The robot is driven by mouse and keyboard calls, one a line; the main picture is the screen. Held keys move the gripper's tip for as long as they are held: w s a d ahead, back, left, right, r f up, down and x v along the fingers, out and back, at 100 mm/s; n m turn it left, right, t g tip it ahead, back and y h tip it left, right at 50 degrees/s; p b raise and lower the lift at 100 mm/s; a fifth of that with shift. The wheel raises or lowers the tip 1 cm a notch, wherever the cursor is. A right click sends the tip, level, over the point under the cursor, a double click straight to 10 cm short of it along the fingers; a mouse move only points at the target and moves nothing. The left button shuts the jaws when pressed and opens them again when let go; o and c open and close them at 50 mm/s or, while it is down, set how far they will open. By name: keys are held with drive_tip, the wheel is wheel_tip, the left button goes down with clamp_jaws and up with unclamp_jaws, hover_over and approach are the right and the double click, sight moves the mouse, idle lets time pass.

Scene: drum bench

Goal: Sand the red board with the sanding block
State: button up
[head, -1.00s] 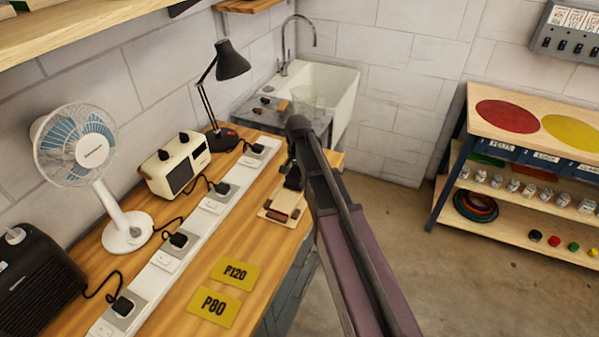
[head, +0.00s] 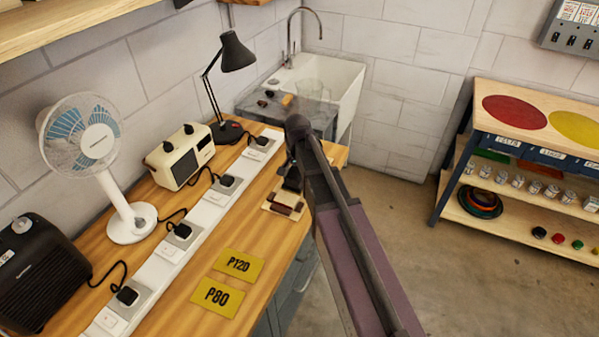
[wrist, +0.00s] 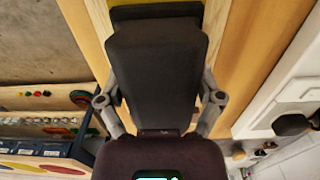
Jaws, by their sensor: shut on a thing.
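My gripper (head: 292,180) is over the far right part of the wooden bench, pointing down, mostly hidden by my arm. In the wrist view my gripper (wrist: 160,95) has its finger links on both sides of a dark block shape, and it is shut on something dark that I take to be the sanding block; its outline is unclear. Just below the gripper, a pale wooden holder (head: 268,207) lies on the bench. A dark reddish-brown piece (head: 287,209) lies at its front edge. I cannot tell whether this is the red board, or whether the block touches it.
A white power strip (head: 190,235) with several plugs runs along the bench. Behind it stand a fan (head: 130,222), a radio (head: 182,158) and a black lamp (head: 237,52). Yellow P120 (head: 239,265) and P80 (head: 217,297) cards lie in front. A sink (head: 340,85) stands beyond.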

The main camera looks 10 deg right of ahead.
sight(290, 193)
drive_tip(key=shift+s+a, duration=0.65)
drive_tip(key=shift+s, duration=0.25)
drive_tip(key=shift+s+a+f, duration=0.1)
drive_tip(key=shift+s+a, duration=0.35)
drive_tip(key=shift+s, duration=0.3)
drive_tip(key=shift+s+a, duration=0.45)
drive_tip(key=shift+s, duration=0.3)
drive_tip(key=shift+w+r+p, duration=0.1)
drive_tip(key=shift+r+p, duration=2.85)
drive_tip(key=shift+r, duration=0.05)
